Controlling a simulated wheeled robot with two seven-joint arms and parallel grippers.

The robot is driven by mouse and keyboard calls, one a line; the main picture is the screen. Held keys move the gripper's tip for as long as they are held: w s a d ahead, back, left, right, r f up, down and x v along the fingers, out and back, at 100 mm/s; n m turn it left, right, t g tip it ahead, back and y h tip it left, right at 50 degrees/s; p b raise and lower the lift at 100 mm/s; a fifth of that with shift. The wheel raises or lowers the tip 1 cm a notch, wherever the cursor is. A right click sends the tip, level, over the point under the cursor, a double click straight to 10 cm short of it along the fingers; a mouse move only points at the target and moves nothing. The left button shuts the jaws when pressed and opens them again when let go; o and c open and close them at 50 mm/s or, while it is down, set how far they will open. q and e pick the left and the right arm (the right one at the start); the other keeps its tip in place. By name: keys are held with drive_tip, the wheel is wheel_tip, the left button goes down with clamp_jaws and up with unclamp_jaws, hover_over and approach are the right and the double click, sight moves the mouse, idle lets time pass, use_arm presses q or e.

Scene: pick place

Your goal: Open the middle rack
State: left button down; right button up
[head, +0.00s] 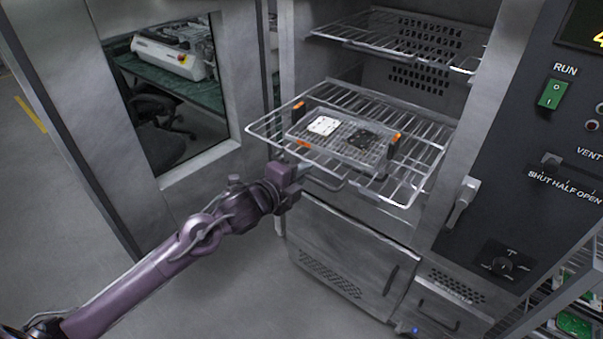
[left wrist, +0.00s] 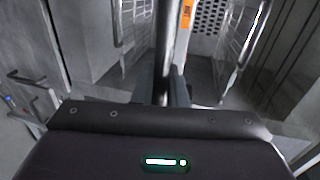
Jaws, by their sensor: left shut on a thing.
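The middle rack (head: 425,165) is a wire shelf in the open oven chamber, and it sticks out past the chamber's front. A clear tray (head: 345,133) with orange-marked dark ends lies on it, holding a white piece (head: 323,125) and a dark piece (head: 362,138). My left gripper (head: 303,171) is at the rack's front edge, shut on its front bar. In the left wrist view, the bar (left wrist: 164,50) runs between the fingers (left wrist: 166,92), and the fingertips are partly hidden. My right gripper is not in view.
An upper wire rack (head: 385,32) sits inside the chamber. The open door (head: 185,110) with its window stands at the left. A lower cabinet (head: 345,255) is below. A black control panel (head: 535,130) and a handle (head: 461,200) are at the right. The floor in front is clear.

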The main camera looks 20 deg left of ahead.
use_arm(q)
drive_tip(key=shift+d, duration=0.1)
drive_tip(key=c, duration=1.6)
unclamp_jaws()
drive_tip(key=shift+o, duration=0.2)
drive_tip(key=shift+s, duration=0.2)
drive_tip(key=b+v, duration=0.2)
drive_tip(key=v, duration=0.5)
drive_tip(key=shift+s, duration=0.15)
